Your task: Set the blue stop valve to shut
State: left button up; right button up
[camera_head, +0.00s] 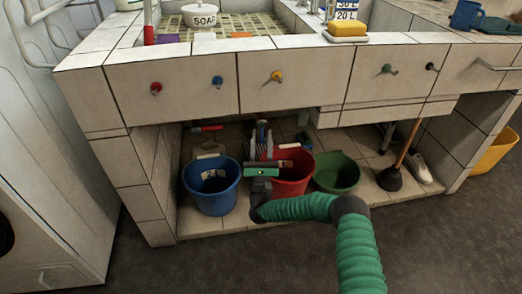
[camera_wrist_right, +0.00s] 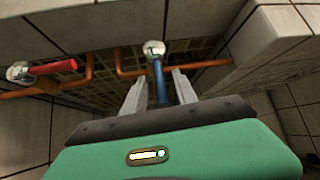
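The blue stop valve has a blue lever (camera_wrist_right: 161,85) and a round metal body (camera_wrist_right: 153,47) on a copper pipe under the sink. In the right wrist view the lever points down the picture, across the pipe's run. My right gripper (camera_wrist_right: 158,77) is open, with one grey finger on each side of the lever; I cannot tell whether either touches it. In the head view my right gripper (camera_head: 262,140) reaches under the counter above the buckets, and the valve is hard to make out there. My left gripper is not in view.
A red-levered valve (camera_wrist_right: 52,67) sits to the left on the pipework; its lever lies roughly sideways. Below stand a blue bucket (camera_head: 211,188), a red bucket (camera_head: 291,175) and a green bucket (camera_head: 336,173). A plunger (camera_head: 390,178) leans at right. The tiled counter front (camera_head: 180,90) overhangs.

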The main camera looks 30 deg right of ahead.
jog(key=p+v, duration=0.5)
jog(key=v, duration=1.1)
jog(key=shift+f, duration=0.2)
jog(key=shift+a, duration=0.1)
